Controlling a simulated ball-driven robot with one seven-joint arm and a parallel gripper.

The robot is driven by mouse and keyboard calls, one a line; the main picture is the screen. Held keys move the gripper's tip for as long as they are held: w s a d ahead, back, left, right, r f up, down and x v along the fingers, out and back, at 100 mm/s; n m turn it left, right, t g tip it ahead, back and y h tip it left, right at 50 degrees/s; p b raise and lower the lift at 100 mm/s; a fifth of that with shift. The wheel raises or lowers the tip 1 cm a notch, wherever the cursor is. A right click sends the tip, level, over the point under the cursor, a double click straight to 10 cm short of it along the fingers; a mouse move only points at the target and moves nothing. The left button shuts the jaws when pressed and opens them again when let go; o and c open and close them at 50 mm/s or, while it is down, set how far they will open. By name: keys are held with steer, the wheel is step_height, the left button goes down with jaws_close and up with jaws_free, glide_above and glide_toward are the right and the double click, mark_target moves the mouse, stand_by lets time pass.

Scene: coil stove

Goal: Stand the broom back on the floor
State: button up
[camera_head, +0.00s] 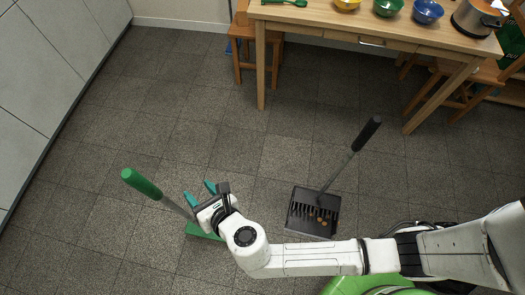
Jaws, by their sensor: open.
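The broom has a green handle grip (141,183), a thin grey shaft (176,207) and a green head (201,231) at floor level. Its handle points to the upper left of its head; from this steep view I cannot tell whether it stands upright or leans. My gripper (201,192) has teal fingertips spread apart with nothing visible between them. It is just right of the shaft, and its body hides part of the area above the broom head. I cannot tell whether it touches the broom.
A black dustpan (299,217) with a long handle and a few brown bits sits to the right. A wooden table (315,17) with bowls and a pot is at the back, with stools (256,55) nearby. Grey cabinets (60,60) line the left. The floor between is clear.

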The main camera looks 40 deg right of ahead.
steer(key=s+d+m+g+h, duration=0.2)
steer(key=d+m+g, duration=0.1)
steer(key=d+m, duration=0.55)
steer(key=s+d+m+g+h, duration=0.2)
steer(key=d+m+h, duration=0.1)
steer(key=d+m, duration=0.6)
steer(key=s+d+m+g+y, duration=0.2)
steer(key=s+m+g, duration=0.1)
steer(key=s+m, duration=0.4)
steer(key=s+d+m+g+y, duration=0.2)
steer(key=s+m+g, duration=0.1)
steer(key=s+m, duration=0.4)
steer(key=shift+s+d+r+m+g+y, duration=0.3)
steer(key=shift+d+r+m+g+y, duration=0.1)
steer(key=shift+m, duration=0.45)
